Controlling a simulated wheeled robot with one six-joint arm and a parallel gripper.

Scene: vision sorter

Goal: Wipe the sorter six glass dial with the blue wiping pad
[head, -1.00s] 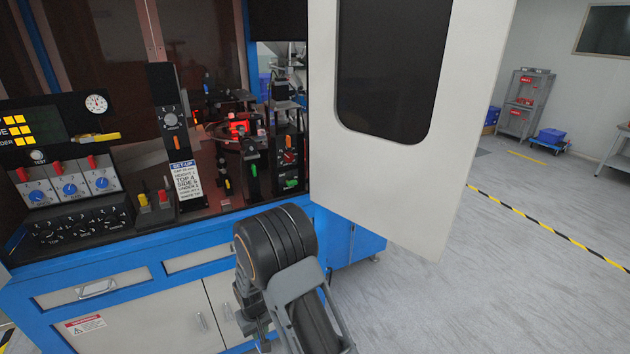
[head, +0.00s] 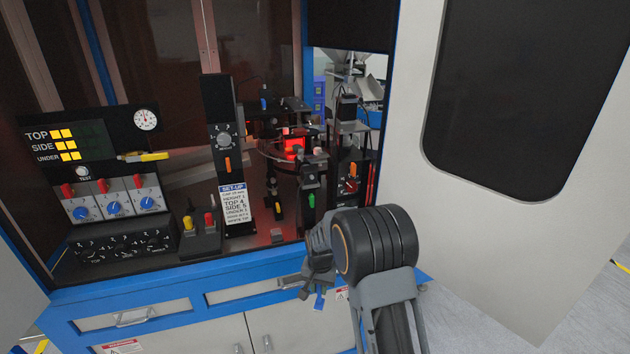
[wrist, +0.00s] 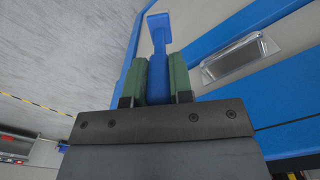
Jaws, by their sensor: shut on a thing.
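My gripper (wrist: 160,72) is shut on the handle of the blue wiping pad (wrist: 158,22), with its green finger pads on both sides. In the head view my gripper (head: 314,288) hangs low in front of the sorter's blue front edge, and a small blue part of the pad (head: 319,300) shows below it. The pad is apart from the dial. The round glass dial (head: 268,150) lies inside the open sorter, behind and above my gripper. Posts and a red-lit block partly hide it.
A pale door (head: 415,215) with a dark window stands open at right. A black post (head: 220,110) with a knob and a set-up label stands left of the dial. A control panel (head: 110,200) is at left. Drawer handles (head: 135,318) stick out below.

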